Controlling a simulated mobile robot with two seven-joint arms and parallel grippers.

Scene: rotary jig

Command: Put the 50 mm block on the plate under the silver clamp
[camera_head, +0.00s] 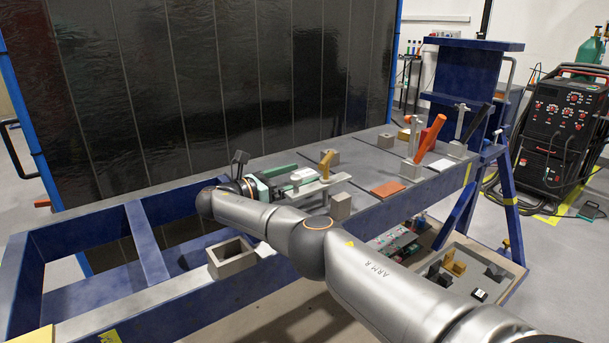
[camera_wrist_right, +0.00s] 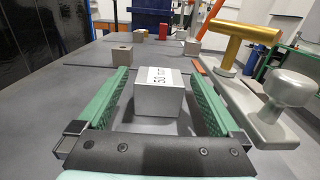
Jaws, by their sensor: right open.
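The 50 mm block (camera_wrist_right: 158,98) is a grey cube with a white label on top, standing on the grey table between the green jaws of my right gripper (camera_wrist_right: 157,72). Gaps show on both sides of it in the right wrist view. In the head view the block's white top (camera_head: 303,174) shows beside the open right gripper (camera_head: 292,181). A clamp with a silver post (camera_head: 414,135) and an orange-red handle stands farther right; another silver upright (camera_head: 460,121) with a dark handle stands behind it. I cannot tell which is the silver clamp. My left gripper is out of view.
Close right of the jaws is a metal bar with a gold handle (camera_wrist_right: 238,45) and silver knob (camera_wrist_right: 288,88). Grey blocks (camera_head: 340,206) (camera_head: 385,141) and an orange plate (camera_head: 387,188) stand on the table. A hollow grey box (camera_head: 232,258) sits at the front edge.

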